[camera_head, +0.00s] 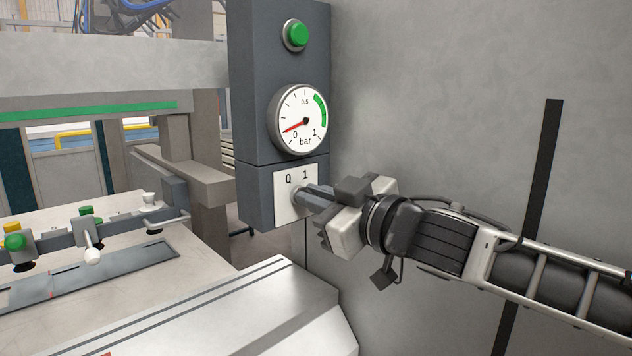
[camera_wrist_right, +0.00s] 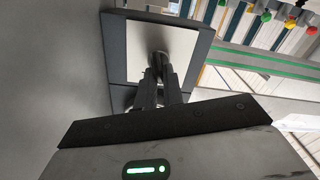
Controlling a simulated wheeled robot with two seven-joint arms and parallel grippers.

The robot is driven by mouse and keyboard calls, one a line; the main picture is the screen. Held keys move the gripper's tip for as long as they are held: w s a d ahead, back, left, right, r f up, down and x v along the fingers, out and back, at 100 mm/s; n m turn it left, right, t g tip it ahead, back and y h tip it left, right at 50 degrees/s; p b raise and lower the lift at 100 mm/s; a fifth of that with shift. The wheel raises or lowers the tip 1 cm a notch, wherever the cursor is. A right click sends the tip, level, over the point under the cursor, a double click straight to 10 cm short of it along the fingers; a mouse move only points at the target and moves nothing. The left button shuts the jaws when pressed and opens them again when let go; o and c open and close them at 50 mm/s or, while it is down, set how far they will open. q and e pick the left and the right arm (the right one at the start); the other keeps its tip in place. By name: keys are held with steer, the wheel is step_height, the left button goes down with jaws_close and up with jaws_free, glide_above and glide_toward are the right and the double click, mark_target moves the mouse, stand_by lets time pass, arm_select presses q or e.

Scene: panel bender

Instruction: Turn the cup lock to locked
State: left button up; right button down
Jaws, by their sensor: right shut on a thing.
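In the right wrist view the fingers (camera_wrist_right: 159,72) meet the knob (camera_wrist_right: 160,58) in front of the pale plate (camera_wrist_right: 143,45). No cup lock can be told apart from this knob. My left gripper is not in view.
Above the plate are a round gauge (camera_head: 300,119) with its needle near 0 bar and a green button (camera_head: 296,36). A grey wall (camera_head: 440,90) stands behind my right arm. A metal ledge (camera_head: 240,310) lies below the box. A worktable with clamps (camera_head: 90,236) stands at left.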

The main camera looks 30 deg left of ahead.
arm_select(q)
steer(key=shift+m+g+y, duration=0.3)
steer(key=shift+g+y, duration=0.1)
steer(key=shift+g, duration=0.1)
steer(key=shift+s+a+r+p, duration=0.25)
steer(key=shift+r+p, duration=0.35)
steer(key=shift+p, duration=0.9)
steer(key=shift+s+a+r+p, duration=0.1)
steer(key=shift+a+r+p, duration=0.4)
steer(key=shift+p, duration=1.05)
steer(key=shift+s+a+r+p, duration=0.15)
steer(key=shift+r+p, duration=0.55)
steer(key=shift+p, duration=0.8)
arm_select(e)
steer(key=shift+w+d+m, duration=0.1)
steer(key=shift+w+m, duration=0.05)
steer(key=shift+m, duration=2.35)
steer(key=shift+w+m, duration=0.15)
steer(key=shift+m, duration=2.35)
steer(key=c, duration=1.5)
jaws_free()
steer(key=shift+d, duration=0.1)
